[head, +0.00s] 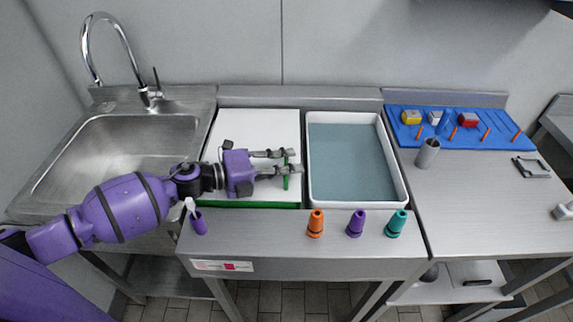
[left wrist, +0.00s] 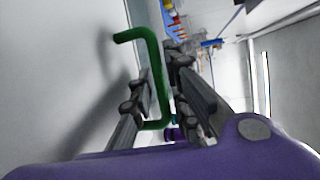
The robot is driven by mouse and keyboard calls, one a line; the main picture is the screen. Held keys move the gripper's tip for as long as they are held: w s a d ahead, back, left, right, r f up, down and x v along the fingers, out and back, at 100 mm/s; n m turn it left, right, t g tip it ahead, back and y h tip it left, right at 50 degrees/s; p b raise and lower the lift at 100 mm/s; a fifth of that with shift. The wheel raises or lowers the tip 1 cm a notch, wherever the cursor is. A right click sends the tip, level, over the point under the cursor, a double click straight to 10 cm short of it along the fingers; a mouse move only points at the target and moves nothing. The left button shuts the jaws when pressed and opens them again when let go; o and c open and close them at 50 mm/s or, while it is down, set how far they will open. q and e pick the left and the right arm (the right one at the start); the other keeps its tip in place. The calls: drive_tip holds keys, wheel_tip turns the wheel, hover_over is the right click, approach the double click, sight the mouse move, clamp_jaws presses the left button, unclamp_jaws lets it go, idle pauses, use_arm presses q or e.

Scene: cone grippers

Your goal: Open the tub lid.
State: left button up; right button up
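The tub lid (head: 250,128) is a flat white panel with a green front edge (head: 250,205), lying level on the left part of the counter. A green bar handle (head: 285,182) stands on it and also shows in the left wrist view (left wrist: 150,60). My left gripper (head: 290,162) reaches over the lid from the left, its fingers apart. In the left wrist view, the handle's bar runs between the fingertips (left wrist: 163,85), one finger on the lid side and one on the outer side. A firm grip does not show. My right gripper is not in view.
An open white tub (head: 352,155) with a blue-grey inside stands right of the lid. A sink (head: 110,155) is at left. A blue board (head: 460,125) and metal cup (head: 427,153) are at right.

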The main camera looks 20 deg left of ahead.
use_arm(q)
clamp_jaws()
